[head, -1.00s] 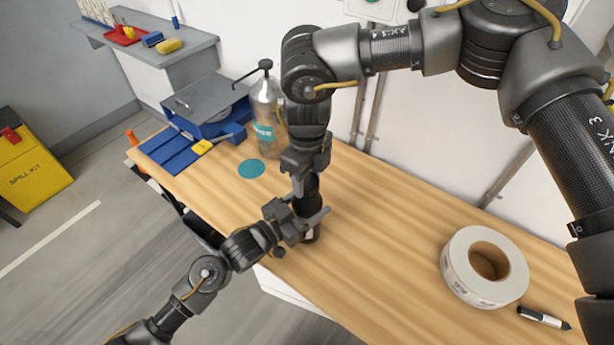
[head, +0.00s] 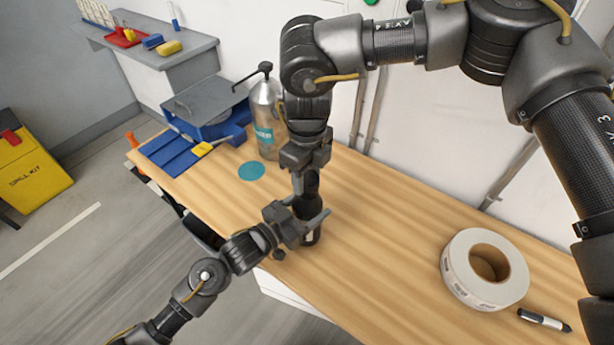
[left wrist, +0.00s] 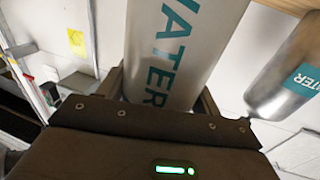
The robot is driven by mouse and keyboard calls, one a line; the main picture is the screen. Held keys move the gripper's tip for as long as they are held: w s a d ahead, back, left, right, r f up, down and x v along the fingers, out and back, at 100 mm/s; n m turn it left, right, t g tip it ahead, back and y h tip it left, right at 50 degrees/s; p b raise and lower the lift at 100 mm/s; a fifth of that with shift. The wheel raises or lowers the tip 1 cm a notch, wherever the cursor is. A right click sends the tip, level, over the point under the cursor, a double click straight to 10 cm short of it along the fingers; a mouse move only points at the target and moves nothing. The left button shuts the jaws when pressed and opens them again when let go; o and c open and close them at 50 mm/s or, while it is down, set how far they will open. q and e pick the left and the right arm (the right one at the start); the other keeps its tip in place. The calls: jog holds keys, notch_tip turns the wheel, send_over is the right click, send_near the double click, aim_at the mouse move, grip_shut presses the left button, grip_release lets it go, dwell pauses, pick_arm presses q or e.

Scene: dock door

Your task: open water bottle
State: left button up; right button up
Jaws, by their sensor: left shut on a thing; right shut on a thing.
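The water bottle is mostly hidden between my two grippers in the head view; its dark upper part (head: 311,182) and its base on the bench (head: 312,237) show. In the left wrist view the silver water bottle (left wrist: 175,45) with teal WATER lettering fills the space between the left fingers. My left gripper (head: 310,221) comes in from the side and is shut on the bottle's body. My right gripper (head: 307,170) points down from above and is shut at the bottle's top, where the cap itself is hidden.
A silver pump bottle (head: 266,140) with a teal label stands behind, near a teal disc (head: 252,171) and a blue tool (head: 205,120). A tape roll (head: 460,270) and a marker (head: 543,319) lie at right. The bench between is clear.

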aim_at(307, 178)
jog(key=shift+r, duration=0.3)
jog(key=shift+r, duration=2)
pick_arm(q)
jog(key=o, duration=2)
jog(key=shift+c, duration=0.2)
pick_arm(e)
notch_tip(307, 178, down, 2)
jog(key=shift+f+b, duration=0.1)
jog(key=shift+b, duration=0.9)
pick_arm(q)
jog(key=v, duration=1.2)
